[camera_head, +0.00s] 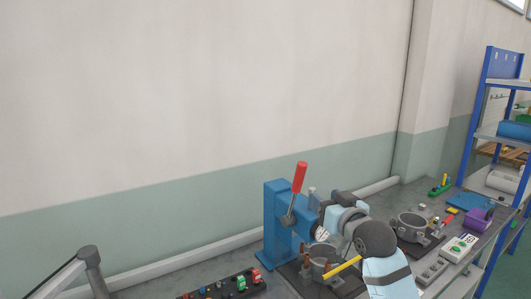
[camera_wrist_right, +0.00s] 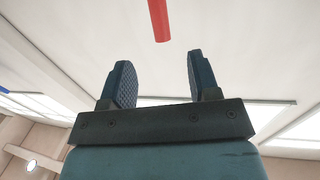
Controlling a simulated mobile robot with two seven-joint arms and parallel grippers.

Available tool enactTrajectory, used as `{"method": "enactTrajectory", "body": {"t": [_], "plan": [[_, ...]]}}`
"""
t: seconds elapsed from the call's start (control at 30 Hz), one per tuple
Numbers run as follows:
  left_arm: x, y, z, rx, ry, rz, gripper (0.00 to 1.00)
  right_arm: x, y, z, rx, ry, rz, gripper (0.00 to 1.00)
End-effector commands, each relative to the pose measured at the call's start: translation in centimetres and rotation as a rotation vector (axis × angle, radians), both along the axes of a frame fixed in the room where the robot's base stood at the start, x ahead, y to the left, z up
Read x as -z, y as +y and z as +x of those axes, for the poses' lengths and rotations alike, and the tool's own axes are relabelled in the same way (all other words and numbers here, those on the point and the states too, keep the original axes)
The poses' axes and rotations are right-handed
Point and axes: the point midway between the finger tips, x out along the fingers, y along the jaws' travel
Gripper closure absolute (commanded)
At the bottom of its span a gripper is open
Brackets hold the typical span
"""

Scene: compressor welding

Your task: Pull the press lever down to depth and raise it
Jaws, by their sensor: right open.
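The blue press (camera_head: 277,215) stands on the bench in the head view. Its lever has a red handle (camera_head: 300,177) that points up and leans slightly right. The right wrist view also shows the red handle (camera_wrist_right: 159,20) at the top, beyond the fingers. My right gripper (camera_wrist_right: 159,62) is open and empty, with a wide gap between its two fingers; the handle is not between them. In the head view my right arm reaches in from the lower right, its wrist close to the press's right side. My left gripper is not in view.
A ring-shaped metal fixture (camera_head: 322,256) sits in front of the press, and another (camera_head: 411,226) is to the right. A black tray (camera_head: 222,289) with coloured parts lies at front left. A blue shelf rack (camera_head: 487,90) stands at right. The wall is close behind.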

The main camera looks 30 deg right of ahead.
Motion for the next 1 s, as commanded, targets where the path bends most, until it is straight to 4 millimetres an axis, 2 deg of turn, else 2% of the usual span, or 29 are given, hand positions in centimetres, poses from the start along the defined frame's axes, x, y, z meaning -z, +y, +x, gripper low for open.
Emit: {"method": "enactTrajectory", "body": {"t": [0.03, 0.17, 0.27, 0.7, 0.83, 1.0], "plan": [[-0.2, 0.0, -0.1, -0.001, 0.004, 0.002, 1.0, -0.6, -0.2, 0.1, 0.004, -0.001, 0.002, 0.44], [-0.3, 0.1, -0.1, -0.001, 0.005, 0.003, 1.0, -0.7, -0.5, 1.0, 0.006, -0.001, 0.005, 0.44], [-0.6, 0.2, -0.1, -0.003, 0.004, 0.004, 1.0, -0.8, -0.6, 2.5, 0.006, -0.002, 0.005, 0.44], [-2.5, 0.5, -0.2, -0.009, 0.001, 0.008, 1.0, -0.8, -1.6, 11.3, 0.005, -0.002, 0.004, 0.44], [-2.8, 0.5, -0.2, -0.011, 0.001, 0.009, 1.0, -0.7, -1.7, 12.8, 0.005, -0.002, 0.003, 0.44], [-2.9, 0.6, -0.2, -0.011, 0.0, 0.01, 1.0, -0.6, -1.8, 13.7, 0.004, -0.003, 0.003, 0.44]]}}
